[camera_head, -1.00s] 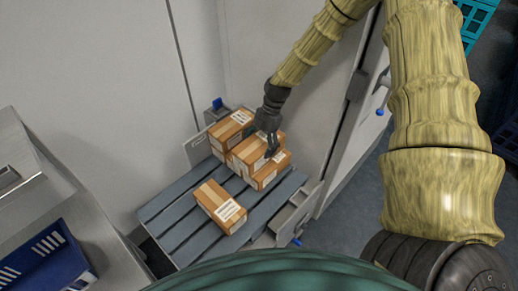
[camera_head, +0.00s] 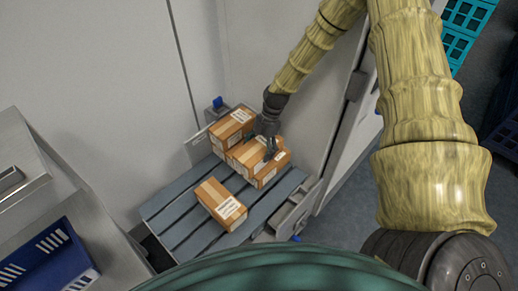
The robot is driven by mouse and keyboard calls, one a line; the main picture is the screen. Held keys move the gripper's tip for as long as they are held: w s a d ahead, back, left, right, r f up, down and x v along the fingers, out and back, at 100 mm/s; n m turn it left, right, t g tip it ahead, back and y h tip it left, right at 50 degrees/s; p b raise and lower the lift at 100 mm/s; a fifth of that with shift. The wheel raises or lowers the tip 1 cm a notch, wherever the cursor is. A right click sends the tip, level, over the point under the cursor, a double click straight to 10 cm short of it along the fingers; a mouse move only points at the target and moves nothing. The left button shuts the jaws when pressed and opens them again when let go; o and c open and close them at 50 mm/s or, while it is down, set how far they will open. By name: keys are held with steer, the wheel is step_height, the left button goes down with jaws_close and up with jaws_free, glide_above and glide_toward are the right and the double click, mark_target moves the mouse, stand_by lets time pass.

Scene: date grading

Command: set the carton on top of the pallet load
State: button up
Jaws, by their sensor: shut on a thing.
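The pallet (camera_head: 180,215) is a grey slatted platform low against the wall. Its load is a close group of brown taped cartons with white labels at the back. My gripper (camera_head: 269,150) reaches down from above and is shut on a carton (camera_head: 243,154) at the front of this group. The held carton is level and close against its neighbours; whether it rests on them I cannot tell. Another carton (camera_head: 231,123) is behind it to the left, and one (camera_head: 271,173) shows lower right. The fingers hide part of the held carton.
A single carton (camera_head: 220,203) lies apart on the front slats, with bare slats around it. A blue crate (camera_head: 50,258) stands on a metal counter at left. Walls stand close behind the pallet. Teal crates (camera_head: 466,25) are at upper right.

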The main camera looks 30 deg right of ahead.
steer(key=shift+f, duration=0.15)
steer(key=o, duration=1.4)
steer(key=shift+o, duration=0.2)
steer(key=shift+r, duration=0.25)
steer(key=shift+b+v, duration=1.6)
steer(key=shift+v, duration=4.35)
